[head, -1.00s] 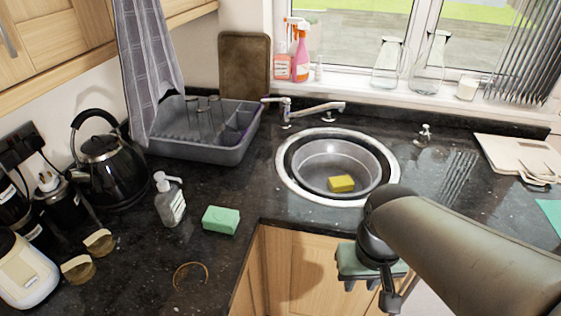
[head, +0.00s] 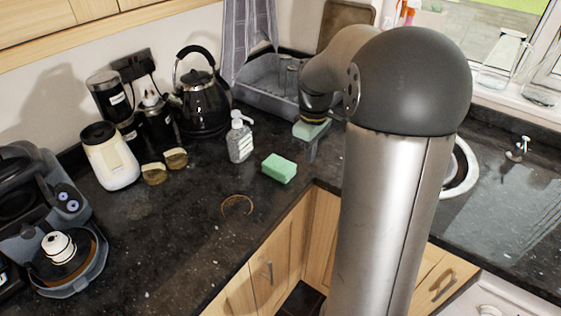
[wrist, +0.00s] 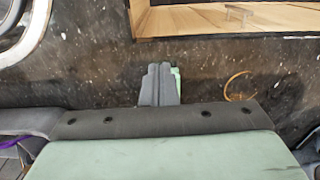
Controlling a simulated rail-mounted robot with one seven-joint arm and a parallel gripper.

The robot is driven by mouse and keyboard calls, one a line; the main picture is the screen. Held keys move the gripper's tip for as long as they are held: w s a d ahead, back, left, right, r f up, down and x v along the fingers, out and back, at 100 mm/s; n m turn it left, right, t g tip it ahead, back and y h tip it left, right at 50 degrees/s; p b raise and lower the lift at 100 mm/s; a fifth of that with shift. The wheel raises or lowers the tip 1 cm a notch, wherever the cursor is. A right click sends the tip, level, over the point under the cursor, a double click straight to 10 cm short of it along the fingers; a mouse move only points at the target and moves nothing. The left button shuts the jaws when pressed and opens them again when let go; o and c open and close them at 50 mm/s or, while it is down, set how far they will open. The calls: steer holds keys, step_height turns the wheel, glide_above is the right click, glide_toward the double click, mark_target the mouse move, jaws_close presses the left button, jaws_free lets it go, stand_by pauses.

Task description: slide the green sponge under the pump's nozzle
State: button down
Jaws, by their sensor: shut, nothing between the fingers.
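The green sponge (head: 279,168) lies flat on the dark counter, to the right of and nearer than the clear pump bottle (head: 240,138), with a gap between them. The bottle stands upright, and its white nozzle (head: 246,119) points right. My gripper (head: 311,154) is shut and empty, pointing down just right of the sponge. In the wrist view, my closed fingers (wrist: 158,85) hide most of the sponge; only a green sliver (wrist: 176,80) shows beside them. I cannot tell whether the fingers touch it. The bottle cannot be made out in the wrist view.
A grey dish rack (head: 268,85) is behind my gripper. A brown ring mark (head: 237,204) is on the clear counter in front. The counter's front edge and corner are close to the sponge.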

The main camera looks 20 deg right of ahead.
mark_target(296, 181)
steer(key=f, duration=0.3)
steer(key=w+a+f+p, duration=0.1)
steer(key=f, duration=0.2)
steer(key=w+f+p, duration=0.1)
steer(key=f, duration=0.2)
steer(key=shift+w+a+f, duration=0.1)
steer(key=shift+a, duration=0.15)
steer(key=shift+w+a+f, duration=0.1)
steer(key=shift+w+a, duration=0.2)
steer(key=shift+w, duration=0.2)
